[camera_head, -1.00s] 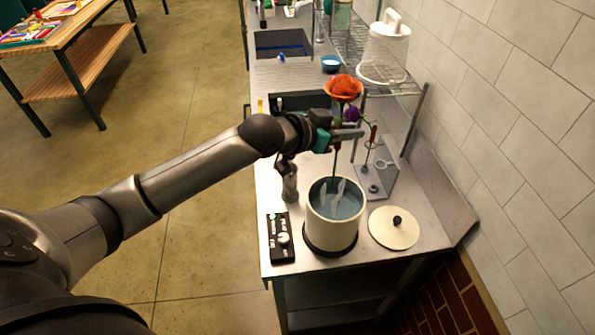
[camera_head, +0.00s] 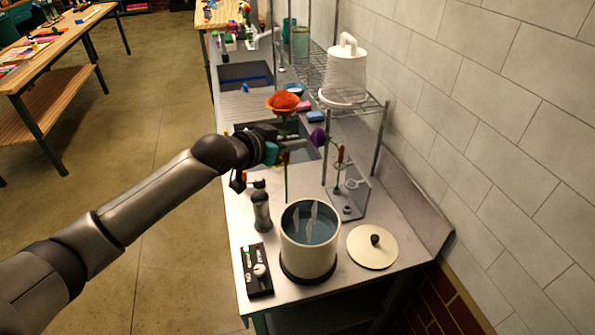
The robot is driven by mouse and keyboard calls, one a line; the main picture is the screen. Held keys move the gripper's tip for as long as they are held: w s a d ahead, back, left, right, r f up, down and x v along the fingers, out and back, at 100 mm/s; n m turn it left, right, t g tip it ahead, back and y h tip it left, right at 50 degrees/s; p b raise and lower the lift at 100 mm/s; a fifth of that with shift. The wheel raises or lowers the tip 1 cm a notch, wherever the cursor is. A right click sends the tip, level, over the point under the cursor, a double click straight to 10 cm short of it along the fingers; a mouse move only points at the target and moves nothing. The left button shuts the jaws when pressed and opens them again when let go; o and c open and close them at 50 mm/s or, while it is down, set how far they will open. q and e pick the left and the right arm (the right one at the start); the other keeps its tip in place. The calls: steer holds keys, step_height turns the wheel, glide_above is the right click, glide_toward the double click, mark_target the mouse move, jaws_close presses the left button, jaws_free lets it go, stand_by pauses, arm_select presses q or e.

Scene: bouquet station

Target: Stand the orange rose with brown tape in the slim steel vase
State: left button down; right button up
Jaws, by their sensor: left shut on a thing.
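My left gripper (camera_head: 288,147) is shut on the stem of an orange rose (camera_head: 284,102). It holds the rose upright above the steel counter, bloom up. The green stem hangs below the fingers, its lower end near the back left rim of the water pot in the picture. A small brownish patch shows on the stem by the fingers. I cannot clearly make out the slim steel vase. A slim grey metal cylinder (camera_head: 261,207) stands left of the pot, but I cannot tell what it is. My right gripper is not in view.
A cream pot of water (camera_head: 308,265) stands on the counter, its lid (camera_head: 372,250) at right. A control box (camera_head: 256,270) lies at front left. A metal stand (camera_head: 350,200) and purple flower (camera_head: 318,138) are behind. A wire rack holds a white container (camera_head: 345,72).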

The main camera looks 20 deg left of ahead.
arm_select(q)
steer(key=w+a+f+n+t+y+b, duration=0.1)
steer(key=w+a+b, duration=0.1)
steer(key=a, duration=0.3)
steer(key=w+a+f+n+y+b, duration=0.1)
steer(key=w+a+n+y+b, duration=0.15)
steer(key=a, duration=0.35)
steer(key=shift+m+h, duration=0.35)
steer(key=shift+d+f+b, duration=0.2)
steer(key=shift+f+b, duration=3.65)
steer(key=shift+f, duration=2.45)
steer(key=shift+f+b, duration=0.9)
steer(key=shift+f, duration=0.35)
steer(key=shift+c, duration=0.6)
jaws_free()
